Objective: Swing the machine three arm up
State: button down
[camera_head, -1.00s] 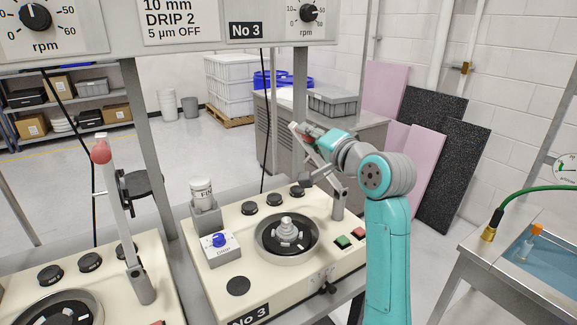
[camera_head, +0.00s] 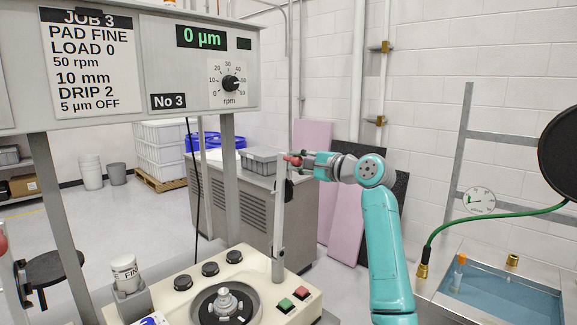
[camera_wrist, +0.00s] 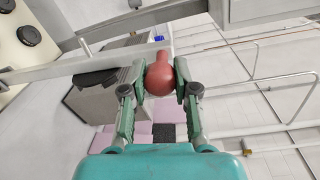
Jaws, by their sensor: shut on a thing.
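Machine No 3 (camera_head: 262,295) stands at the lower middle of the head view. Its grey arm (camera_head: 279,215) stands nearly upright from a post at the back right of the machine top. A red ball knob (camera_head: 292,160) is at the arm's upper end. My gripper (camera_head: 298,161) is shut on this knob, coming from the right. In the wrist view the red knob (camera_wrist: 159,76) sits between both fingers of my gripper (camera_wrist: 160,80). The arm's grey bar (camera_wrist: 90,66) runs off to the left there.
An overhead panel (camera_head: 130,60) with the No 3 label hangs above the machine. A frame post (camera_head: 230,180) stands left of the raised arm. A steel sink table (camera_head: 490,290) with a green hose is at right. A grey cabinet (camera_head: 255,200) stands behind.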

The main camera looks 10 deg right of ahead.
jog(key=shift+w+d, duration=0.2)
jog(key=shift+d, duration=0.1)
jog(key=c, duration=0.9)
grip_release()
jog(key=shift+w+d, duration=0.1)
jog(key=shift+o, duration=0.2)
jog(key=v, duration=1.2)
